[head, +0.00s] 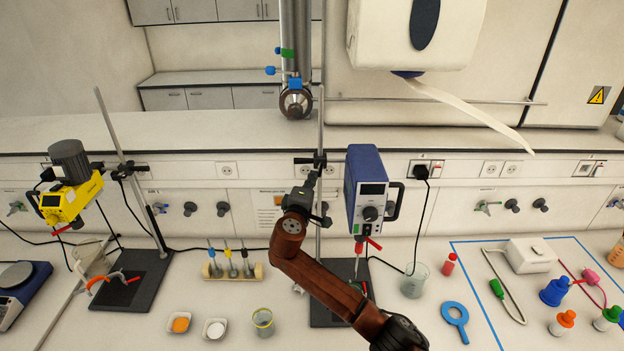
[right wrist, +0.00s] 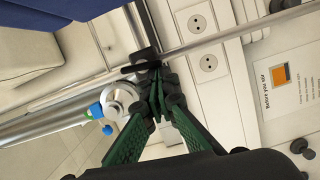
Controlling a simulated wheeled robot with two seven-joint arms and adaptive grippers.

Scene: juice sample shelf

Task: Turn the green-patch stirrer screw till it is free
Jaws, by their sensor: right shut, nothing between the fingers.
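The blue overhead stirrer (head: 367,185) hangs on the upright rod (head: 321,120) of a dark stand, held by a black clamp (head: 318,162). A small greenish mark (head: 364,288) shows on that stand's base (head: 330,312), partly behind my arm. My right gripper (head: 312,183) is up at the rod, just below the clamp. In the right wrist view its green fingers (right wrist: 157,88) converge at the dark clamp parts (right wrist: 148,62) beside the rod. They are shut with nothing between them. The screw itself cannot be told apart there. My left gripper is out of view.
A yellow stirrer (head: 72,195) on another stand is at left. A tube rack (head: 232,271), small dishes (head: 180,322) and a beaker (head: 263,322) stand left of my arm.

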